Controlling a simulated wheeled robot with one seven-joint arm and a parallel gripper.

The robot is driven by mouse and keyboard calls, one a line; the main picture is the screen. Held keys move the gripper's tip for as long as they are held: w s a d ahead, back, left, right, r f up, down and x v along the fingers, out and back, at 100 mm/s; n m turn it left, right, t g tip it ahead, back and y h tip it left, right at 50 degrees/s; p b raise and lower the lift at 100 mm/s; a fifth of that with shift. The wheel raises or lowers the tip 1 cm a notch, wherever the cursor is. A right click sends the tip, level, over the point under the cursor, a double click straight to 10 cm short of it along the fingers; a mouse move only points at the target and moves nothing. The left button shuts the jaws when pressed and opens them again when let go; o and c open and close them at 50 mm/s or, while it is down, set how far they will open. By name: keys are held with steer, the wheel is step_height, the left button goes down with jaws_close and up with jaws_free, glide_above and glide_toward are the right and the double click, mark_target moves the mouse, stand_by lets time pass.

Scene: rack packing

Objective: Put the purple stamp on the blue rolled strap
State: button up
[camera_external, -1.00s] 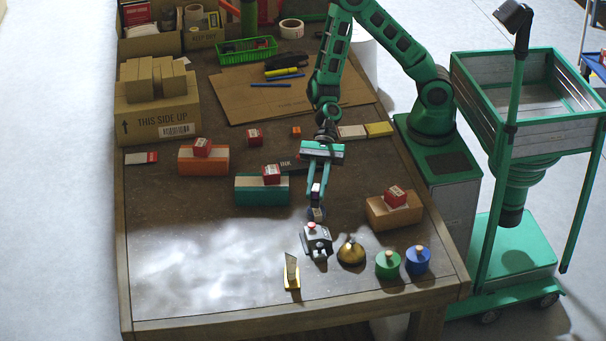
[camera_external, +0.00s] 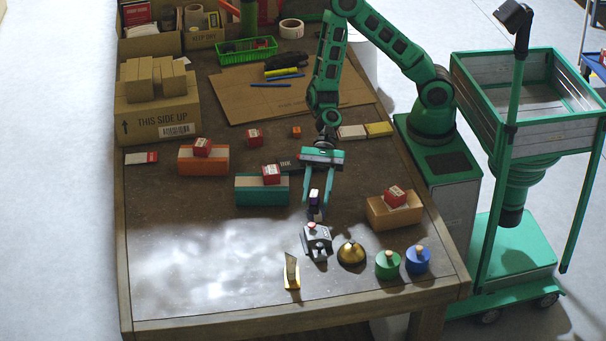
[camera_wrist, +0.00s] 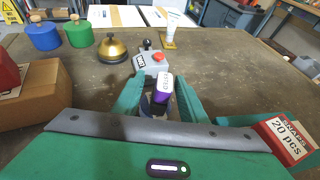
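The purple stamp (camera_external: 314,199), with a pale top, stands near the middle of the table and also shows in the wrist view (camera_wrist: 161,97). It appears to rest on the dark blue rolled strap (camera_external: 316,214), which is mostly hidden beneath it; a little of the strap shows below the stamp in the wrist view (camera_wrist: 149,108). My gripper (camera_external: 317,205) is open, pointing down, with one finger on either side of the stamp. In the wrist view there is a gap between the stamp and the fingers.
A grey device with a red button (camera_external: 317,241) stands just in front, with a gold bell (camera_external: 351,253), a green weight (camera_external: 388,265) and a blue weight (camera_external: 417,260) to its right. A brown box (camera_external: 390,213) carrying a red box is right; a teal box (camera_external: 262,191) is left.

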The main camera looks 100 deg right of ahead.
steer(key=v, duration=1.2)
steer(key=s+d+f+n+h, duration=0.1)
steer(key=d+n, duration=0.1)
steer(key=d, duration=0.1)
steer(key=s+d+f+n+g+h, duration=0.1)
steer(key=s+d+n+h, duration=0.1)
steer(key=d+n, duration=0.1)
steer(key=s+d+f+n+g+h, duration=0.1)
steer(key=s+d+n+h, duration=0.1)
steer(key=d, duration=0.3)
steer(key=shift+d+f+n, duration=0.1)
steer(key=shift+f+n, duration=0.15)
steer(key=shift+n, duration=0.15)
steer(key=s+d+r+n+h, duration=0.2)
steer(key=s+d+n+h, duration=0.25)
steer(key=d, duration=0.65)
steer(key=s+d+r+n+g+h, duration=0.1)
steer(key=s+d+r, duration=0.3)
steer(key=s, duration=0.5)
steer(key=s+d+r+n+g+h, duration=0.1)
steer(key=s+d+r, duration=0.3)
steer(key=s+d, duration=0.5)
steer(key=shift+s+r+n+g+h, duration=0.2)
steer(key=shift+s+n+g+h, duration=0.25)
steer(key=shift+n, duration=0.3)
steer(key=shift+w, duration=0.15)
